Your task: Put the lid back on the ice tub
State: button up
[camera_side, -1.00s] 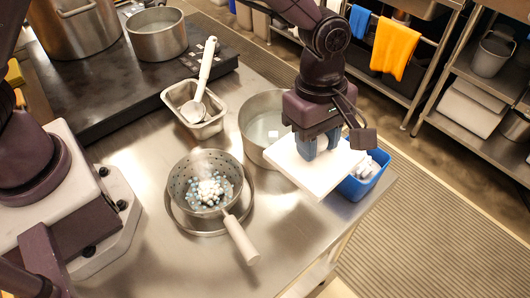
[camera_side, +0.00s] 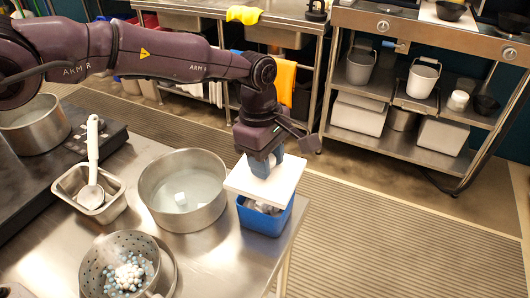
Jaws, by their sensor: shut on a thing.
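The white square lid (camera_side: 278,186) is held level, gripped from above by my gripper (camera_side: 264,168). My gripper is shut on the lid's handle, which its fingers partly hide. The blue ice tub (camera_side: 266,219) stands at the table's right corner, directly below the lid. White ice shows in the gap between the lid and the tub's front rim. The lid covers most of the tub's opening from this view. I cannot tell whether the lid touches the tub's far rim.
A metal pot (camera_side: 182,222) of water with ice stands just left of the tub. A strainer (camera_side: 104,282) of white and blue balls is at the lower left. A small metal pan (camera_side: 66,187) holds a ladle (camera_side: 92,150). The table edge is close to the tub.

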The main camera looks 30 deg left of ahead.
jog(key=shift+f, duration=2.15)
jog(key=shift+f, duration=0.45)
dwell(0.6)
jog(key=o, duration=1.6)
jog(key=shift+o, duration=0.2)
jog(key=shift+r, duration=3.55)
grip_shut()
